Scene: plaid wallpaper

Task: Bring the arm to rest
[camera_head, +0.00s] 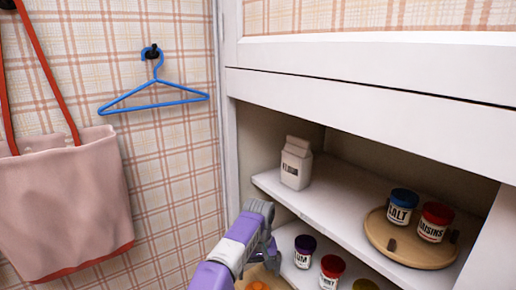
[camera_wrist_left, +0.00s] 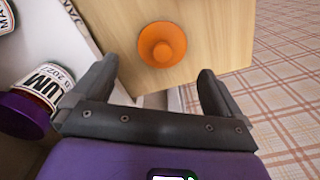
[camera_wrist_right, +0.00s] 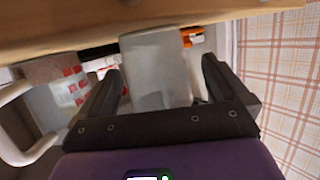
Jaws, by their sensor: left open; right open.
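My left gripper (camera_head: 268,243) is in front of the open cabinet in the head view, at the lower middle. In the left wrist view the left gripper (camera_wrist_left: 155,78) is open. An orange round knob (camera_wrist_left: 162,44) on a light wooden panel (camera_wrist_left: 215,30) shows beyond its fingertips, with nothing held. The knob also shows at the bottom edge of the head view (camera_head: 258,286). My right gripper (camera_wrist_right: 161,72) appears only in its wrist view. It is open, with a pale grey container (camera_wrist_right: 152,75) beyond and between its fingers; I cannot tell whether they touch.
The upper shelf (camera_head: 335,205) holds a white carton (camera_head: 296,163) and a wooden turntable (camera_head: 425,252) with a SALT jar (camera_head: 402,207) and a RAISINS jar (camera_head: 434,222). Several jars stand below, including a purple-lidded one (camera_head: 304,251). A blue hanger (camera_head: 153,95) and pink bag (camera_head: 70,200) hang left.

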